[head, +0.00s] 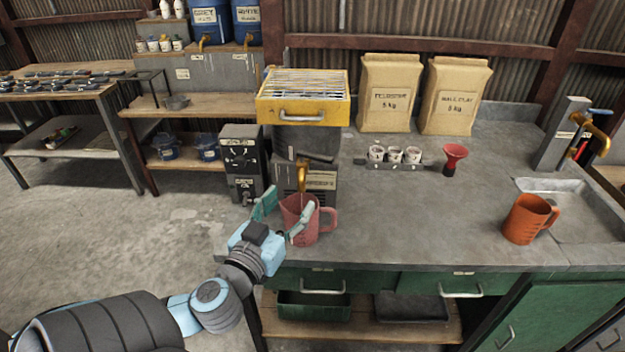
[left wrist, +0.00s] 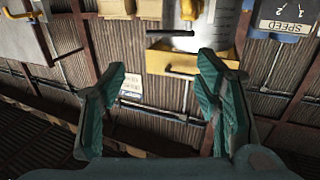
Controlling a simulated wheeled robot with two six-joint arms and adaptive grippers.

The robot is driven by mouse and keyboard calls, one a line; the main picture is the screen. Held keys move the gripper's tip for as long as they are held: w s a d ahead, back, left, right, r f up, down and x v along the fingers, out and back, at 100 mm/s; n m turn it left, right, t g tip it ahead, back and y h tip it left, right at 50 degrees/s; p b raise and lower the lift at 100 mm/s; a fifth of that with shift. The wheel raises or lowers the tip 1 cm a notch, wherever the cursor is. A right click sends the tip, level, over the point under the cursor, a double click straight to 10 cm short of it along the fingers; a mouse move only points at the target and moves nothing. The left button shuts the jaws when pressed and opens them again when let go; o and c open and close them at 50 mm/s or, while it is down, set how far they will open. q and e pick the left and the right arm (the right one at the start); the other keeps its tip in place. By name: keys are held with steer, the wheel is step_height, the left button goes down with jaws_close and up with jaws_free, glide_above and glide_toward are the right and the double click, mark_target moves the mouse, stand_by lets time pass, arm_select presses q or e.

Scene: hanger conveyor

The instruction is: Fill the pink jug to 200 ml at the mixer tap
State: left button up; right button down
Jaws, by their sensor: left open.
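The pink jug (head: 297,212) stands upright on the grey worktop, below the brass tap (head: 302,174) of the grey mixer (head: 322,187). Its handle points right. I cannot tell how much is in it or whether anything runs from the tap. My left gripper (head: 282,214) is open at the jug's near left side. One finger is left of the jug and the other overlaps its front; I cannot tell whether they touch it. In the left wrist view the open teal fingers (left wrist: 163,85) show no jug between them. My right gripper is not in view.
An orange jug (head: 526,220) stands at the right by the sink (head: 570,205). A red funnel-shaped cup (head: 453,158) and a rack of small cups (head: 395,163) stand behind. The worktop between the jugs is clear.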

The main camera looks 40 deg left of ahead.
mark_target(321, 160)
arm_select(q)
steer(key=shift+w, duration=0.35)
steer(key=c, duration=0.3)
steer(key=x, duration=0.5)
steer(key=shift+w+a, duration=0.1)
steer(key=shift+a, duration=0.1)
jaws_close()
steer(key=x, duration=0.7)
steer(key=shift+w, duration=0.2)
steer(key=shift+w+a, duration=0.1)
steer(key=shift+w, duration=0.3)
